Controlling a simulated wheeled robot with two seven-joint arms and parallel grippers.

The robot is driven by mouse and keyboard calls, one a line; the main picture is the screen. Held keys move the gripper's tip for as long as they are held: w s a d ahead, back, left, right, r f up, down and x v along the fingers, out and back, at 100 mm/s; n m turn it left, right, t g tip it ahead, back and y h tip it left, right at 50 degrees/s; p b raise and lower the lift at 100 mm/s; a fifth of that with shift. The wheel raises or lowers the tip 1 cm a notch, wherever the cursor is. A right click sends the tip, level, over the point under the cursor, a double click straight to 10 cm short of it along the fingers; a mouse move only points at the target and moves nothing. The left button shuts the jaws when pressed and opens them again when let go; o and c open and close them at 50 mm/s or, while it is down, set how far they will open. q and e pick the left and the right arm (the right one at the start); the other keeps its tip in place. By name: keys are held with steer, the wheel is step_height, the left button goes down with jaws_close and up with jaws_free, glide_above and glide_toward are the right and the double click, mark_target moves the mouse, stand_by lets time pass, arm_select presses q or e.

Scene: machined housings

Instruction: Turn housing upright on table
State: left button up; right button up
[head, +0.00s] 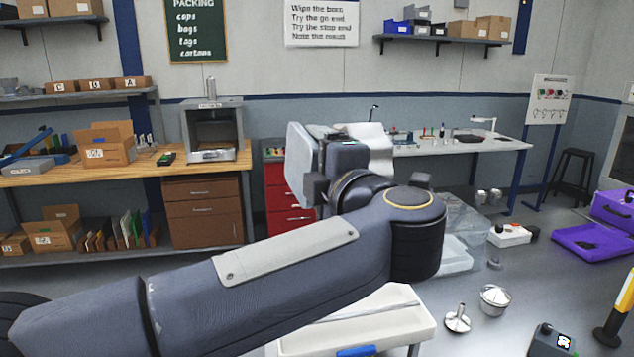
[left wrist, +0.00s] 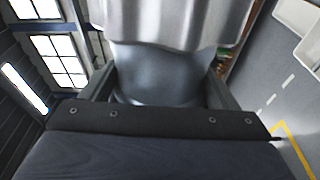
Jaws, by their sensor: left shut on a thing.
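My left gripper (left wrist: 160,84) is shut on a silver metal housing (left wrist: 170,22). In the left wrist view the two dark fingers press on either side of its smooth rounded neck, and a wider ribbed part is above it, cut off by the frame's top edge. In the head view a pale part of the housing (head: 372,136) shows past my left wrist, in the air above the table. My wrist hides the fingers and most of the housing there, so I cannot tell its full tilt. My right gripper is in neither view.
The grey table (head: 527,275) holds a small metal funnel-shaped part (head: 457,319), a round metal part (head: 494,299), a clear bin (head: 459,215), a white tray (head: 420,325), a white box (head: 510,235) and a purple case (head: 590,243). A dark device (head: 552,342) stands near the front right.

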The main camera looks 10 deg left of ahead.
arm_select(q)
steer(key=n+b, duration=0.4)
steer(key=shift+f+n, duration=0.15)
steer(key=shift+n, duration=0.15)
steer(key=n+b, duration=0.7)
steer(key=n, duration=0.2)
steer(key=shift+n, duration=0.3)
steer(key=n+b, duration=0.2)
steer(key=shift+n, duration=0.4)
steer(key=shift+r+n, duration=0.25)
steer(key=shift+n, duration=0.45)
